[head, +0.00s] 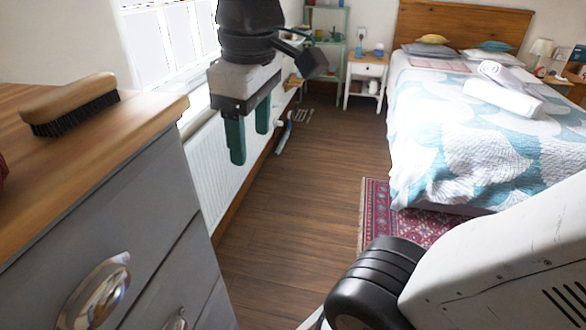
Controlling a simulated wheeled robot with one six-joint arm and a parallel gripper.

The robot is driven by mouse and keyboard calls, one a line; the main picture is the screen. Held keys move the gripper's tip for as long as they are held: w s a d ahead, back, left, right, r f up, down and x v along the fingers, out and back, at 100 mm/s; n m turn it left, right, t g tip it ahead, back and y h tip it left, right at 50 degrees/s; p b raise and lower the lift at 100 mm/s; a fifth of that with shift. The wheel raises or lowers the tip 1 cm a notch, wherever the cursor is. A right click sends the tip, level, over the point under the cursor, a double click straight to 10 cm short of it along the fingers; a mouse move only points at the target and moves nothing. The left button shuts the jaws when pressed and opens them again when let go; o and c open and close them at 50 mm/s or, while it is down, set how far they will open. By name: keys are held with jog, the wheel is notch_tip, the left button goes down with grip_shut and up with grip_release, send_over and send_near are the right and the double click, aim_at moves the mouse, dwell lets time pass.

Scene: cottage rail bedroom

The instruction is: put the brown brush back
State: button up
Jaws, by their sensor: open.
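The brown brush (72,101) has a wooden back and dark bristles. It lies bristles down on the wooden top of the grey chest of drawers (150,115) at the left, near the top's right end. My gripper (249,146) hangs with its green fingers pointing down, to the right of the chest. It is open, with nothing between the fingers, and is apart from the brush. No marked place for the brush can be made out.
A dark red thing (2,170) is cut off at the left edge on the chest top. A white radiator (215,170) runs along the wall under the window. The bed (480,130) stands at the right, with a red rug (375,215) beside it. The wooden floor (290,220) between is clear.

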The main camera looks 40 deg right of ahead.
jog(key=s+d+f+m, duration=0.2)
jog(key=s+f+m, duration=0.3)
jog(key=f, duration=0.3)
jog(key=shift+s+d+f+m, duration=0.3)
jog(key=shift+s+d+m, duration=0.1)
jog(key=shift+m, duration=0.1)
jog(key=shift+c, duration=0.2)
